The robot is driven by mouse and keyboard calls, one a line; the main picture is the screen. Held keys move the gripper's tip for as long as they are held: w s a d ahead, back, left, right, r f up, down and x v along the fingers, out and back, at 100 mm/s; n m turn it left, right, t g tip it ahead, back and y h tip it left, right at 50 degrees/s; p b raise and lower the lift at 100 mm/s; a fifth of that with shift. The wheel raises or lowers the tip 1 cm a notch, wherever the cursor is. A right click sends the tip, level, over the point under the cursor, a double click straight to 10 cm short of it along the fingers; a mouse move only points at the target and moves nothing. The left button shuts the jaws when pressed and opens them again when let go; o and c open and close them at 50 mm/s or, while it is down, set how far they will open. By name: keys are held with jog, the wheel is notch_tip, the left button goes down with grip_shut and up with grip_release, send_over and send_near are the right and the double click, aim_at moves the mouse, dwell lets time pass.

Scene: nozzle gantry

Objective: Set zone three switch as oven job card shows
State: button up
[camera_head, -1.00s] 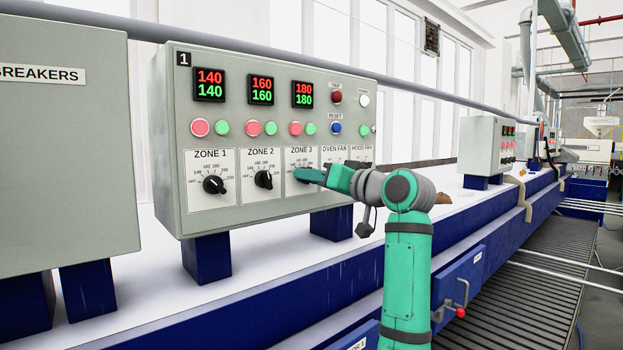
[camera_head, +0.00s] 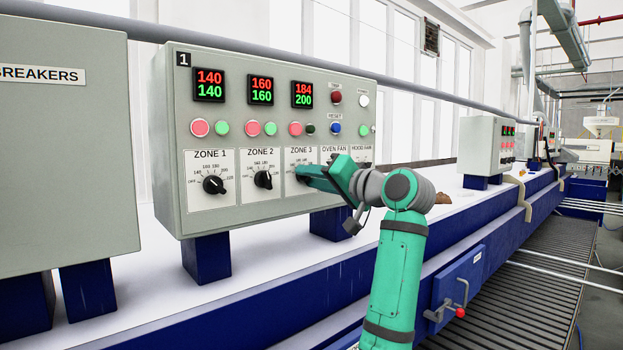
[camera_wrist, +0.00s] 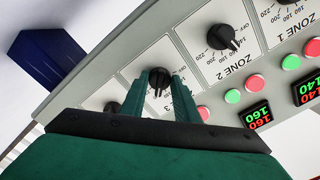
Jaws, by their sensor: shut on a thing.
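The zone 3 switch sits on the grey control panel (camera_head: 180,215) numbered 1. In the wrist view its black knob (camera_wrist: 158,76) shows between my gripper's fingers. In the head view my gripper (camera_head: 302,174) covers this knob and part of its scale. My gripper is shut on the knob and is turned over to a tilt. The zone 3 display (camera_head: 303,94) reads red 184 over green 200. The knob's pointer position cannot be read clearly. No oven job card can be made out in these frames.
The zone 1 knob (camera_head: 213,184) and zone 2 knob (camera_head: 263,179) are to the left, under displays 140/140 and 160/160. The oven fan (camera_head: 333,150) and hood fan switches are to the right, partly behind my gripper. A breakers cabinet (camera_head: 60,160) stands at left.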

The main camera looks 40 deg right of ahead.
jog(key=shift+d+r, duration=0.1)
jog(key=o, duration=1)
jog(key=shift+o, duration=0.2)
jog(key=s, duration=1)
jog(key=shift+s+d, duration=0.4)
jog(key=shift+d, duration=0.05)
